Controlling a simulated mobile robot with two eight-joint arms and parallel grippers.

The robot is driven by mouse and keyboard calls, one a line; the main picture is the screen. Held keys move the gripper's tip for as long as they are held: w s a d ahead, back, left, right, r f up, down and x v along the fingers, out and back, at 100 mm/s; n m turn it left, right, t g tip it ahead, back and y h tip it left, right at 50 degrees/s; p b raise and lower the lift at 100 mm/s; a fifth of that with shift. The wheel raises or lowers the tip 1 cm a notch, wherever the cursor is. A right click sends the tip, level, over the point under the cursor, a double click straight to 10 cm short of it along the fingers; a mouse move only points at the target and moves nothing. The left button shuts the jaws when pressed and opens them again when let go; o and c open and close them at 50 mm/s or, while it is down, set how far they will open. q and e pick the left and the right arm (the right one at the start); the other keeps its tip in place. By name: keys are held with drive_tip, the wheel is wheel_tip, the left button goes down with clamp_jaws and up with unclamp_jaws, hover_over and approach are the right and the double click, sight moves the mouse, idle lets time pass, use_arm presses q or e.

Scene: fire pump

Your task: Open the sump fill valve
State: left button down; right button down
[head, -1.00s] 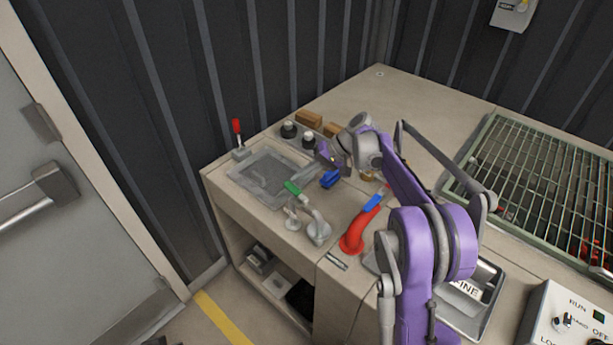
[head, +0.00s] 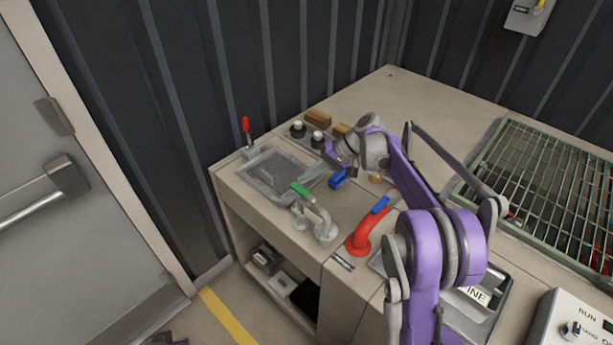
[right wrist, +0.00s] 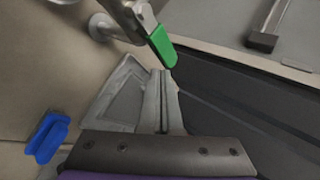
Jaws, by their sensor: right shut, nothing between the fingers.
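A grey metal pipe valve (head: 322,225) with a green lever handle (head: 300,189) stands on the bench's front part, beside a recessed grey basin (head: 268,174). My right gripper (head: 311,182) is shut and empty, its fingertips just behind the green lever. In the right wrist view the shut fingertips (right wrist: 164,74) point at the tip of the green lever (right wrist: 162,47), very close to it; I cannot tell whether they touch. No label naming the sump fill valve can be read. My left gripper is not in view.
A red pipe (head: 362,238) with a blue lever stands right of the grey valve. A separate blue handle (head: 338,179) is close to my right gripper. A red-tipped lever (head: 247,135) stands at the back left corner. A green-framed grating (head: 545,180) lies at right.

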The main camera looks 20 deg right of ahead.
drive_tip(key=v, duration=1)
drive_tip(key=shift+d+r, duration=0.15)
drive_tip(key=shift+d, duration=0.05)
drive_tip(key=s+a+f+h, duration=0.2)
drive_tip(key=s+a, duration=0.1)
drive_tip(key=s, duration=0.5)
drive_tip(key=s+a+f+n+t+h, duration=0.1)
drive_tip(key=s+a+h, duration=0.2)
drive_tip(key=s, duration=0.5)
drive_tip(key=s+a+f+h, duration=0.2)
drive_tip(key=s+a, duration=0.1)
drive_tip(key=s, duration=0.5)
drive_tip(key=s+f+n+t+h, duration=0.1)
drive_tip(key=s+f+t+h, duration=0.1)
drive_tip(key=s+f, duration=0.4)
drive_tip(key=s, duration=0.2)
drive_tip(key=shift+s+d+n, duration=0.25)
drive_tip(key=shift+s+n, duration=0.05)
